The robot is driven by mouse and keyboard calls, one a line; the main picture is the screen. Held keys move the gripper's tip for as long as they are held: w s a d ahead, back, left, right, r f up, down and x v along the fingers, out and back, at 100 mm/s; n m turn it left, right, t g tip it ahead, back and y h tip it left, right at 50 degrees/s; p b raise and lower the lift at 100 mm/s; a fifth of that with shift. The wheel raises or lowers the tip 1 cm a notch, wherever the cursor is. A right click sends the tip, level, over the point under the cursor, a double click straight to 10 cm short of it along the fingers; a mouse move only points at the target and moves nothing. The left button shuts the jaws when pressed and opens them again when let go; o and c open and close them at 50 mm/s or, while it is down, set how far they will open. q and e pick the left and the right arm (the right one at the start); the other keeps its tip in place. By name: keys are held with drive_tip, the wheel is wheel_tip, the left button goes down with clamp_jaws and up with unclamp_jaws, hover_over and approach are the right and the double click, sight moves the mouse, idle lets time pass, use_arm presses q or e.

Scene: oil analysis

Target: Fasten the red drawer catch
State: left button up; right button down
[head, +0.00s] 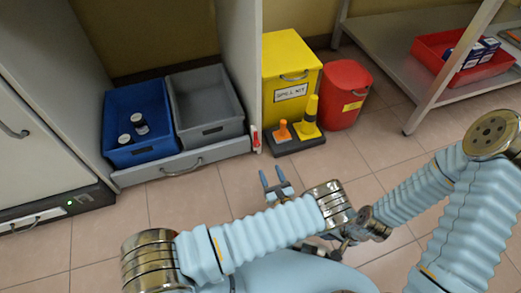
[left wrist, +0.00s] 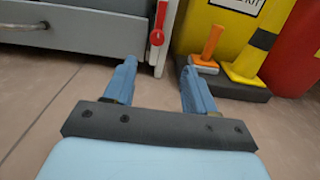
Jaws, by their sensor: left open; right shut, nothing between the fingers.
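The red drawer catch (head: 255,138) is on the front edge of the white side panel, just right of the grey drawer front (head: 215,154). The drawer front (left wrist: 85,27) looks about level with the panel edge. My left gripper (head: 276,176) is open and empty, low over the floor in front of the catch and apart from it. Its fingers (left wrist: 155,85) point toward the catch. My right gripper (head: 340,244) is shut, partly hidden behind my left arm.
The drawer holds a blue bin (head: 118,155) with two jars and a grey bin (head: 206,134). Right of the panel stand a yellow spill kit box (head: 290,68), orange and yellow upright items on a dark base (head: 309,143), and a red bin (head: 345,92). Floor before the drawer is clear.

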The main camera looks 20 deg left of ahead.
sight(257, 145)
use_arm(q)
drive_tip(key=b+x, duration=0.2)
drive_tip(key=x, duration=1)
drive_tip(key=shift+w+a, duration=0.2)
drive_tip(key=shift+a, duration=0.15)
drive_tip(key=shift+c, duration=0.2)
clamp_jaws()
